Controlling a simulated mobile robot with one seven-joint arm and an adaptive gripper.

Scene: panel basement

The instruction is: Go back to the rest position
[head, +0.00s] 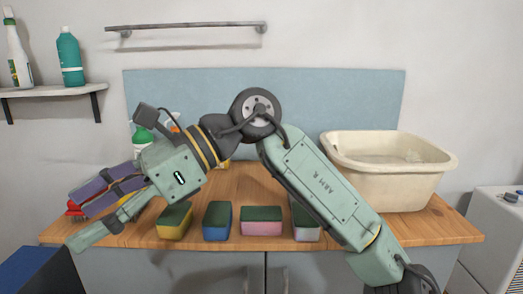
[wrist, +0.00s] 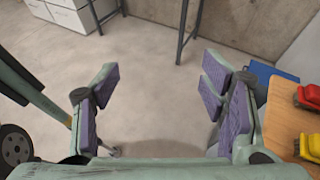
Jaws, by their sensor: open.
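My gripper (head: 92,212) is at the left of the head view, past the left front corner of the wooden counter. It points left and slightly down. In the wrist view my gripper (wrist: 160,105) has its two purple-padded fingers wide apart, with only grey floor between them. It is open and empty. My arm is raised across the counter, with its elbow in front of the blue wall panel. It hides part of the counter and some bottles.
Several sponges (head: 262,221) stand along the counter's front edge (head: 341,239), below my arm. A cream basin (head: 388,180) stands at the counter's right. Red and yellow things (wrist: 309,97) lie near the gripper's right finger. A shelf (head: 50,92) with bottles hangs upper left.

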